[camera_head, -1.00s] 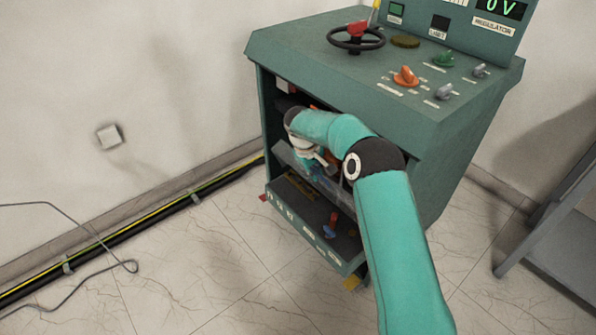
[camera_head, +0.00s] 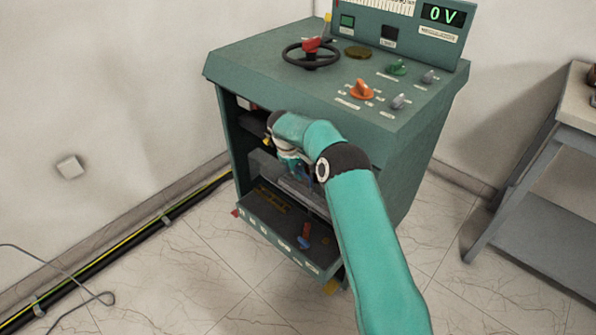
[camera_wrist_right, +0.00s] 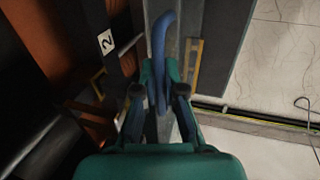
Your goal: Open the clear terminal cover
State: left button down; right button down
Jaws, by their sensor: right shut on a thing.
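The clear terminal cover (camera_head: 264,163) is a greyish see-through panel at the front opening of the green cabinet, partly hidden behind my right arm. My right gripper (camera_head: 298,170) reaches into this opening and is mostly hidden by my own wrist. In the right wrist view, my right gripper (camera_wrist_right: 160,85) is shut on a blue curved handle (camera_wrist_right: 161,38), which stands out from between the fingers beside a grey strip. I cannot tell the cover's exact tilt. My left gripper is not in view.
The green cabinet (camera_head: 255,75) carries a black handwheel (camera_head: 312,62) and an orange knob (camera_head: 362,90) on top. A drawer-like shelf (camera_head: 275,237) sticks out below the opening. A grey table (camera_head: 560,190) stands at right. The floor at left is clear except for cables (camera_head: 130,240).

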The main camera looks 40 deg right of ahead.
jog(key=shift+w+a+f, duration=0.1)
jog(key=c, duration=1.2)
grip_release()
jog(key=shift+f, duration=0.1)
jog(key=shift+c, duration=0.2)
jog(key=shift+r, duration=0.5)
jog(key=v, duration=1.1)
jog(key=shift+a, duration=0.1)
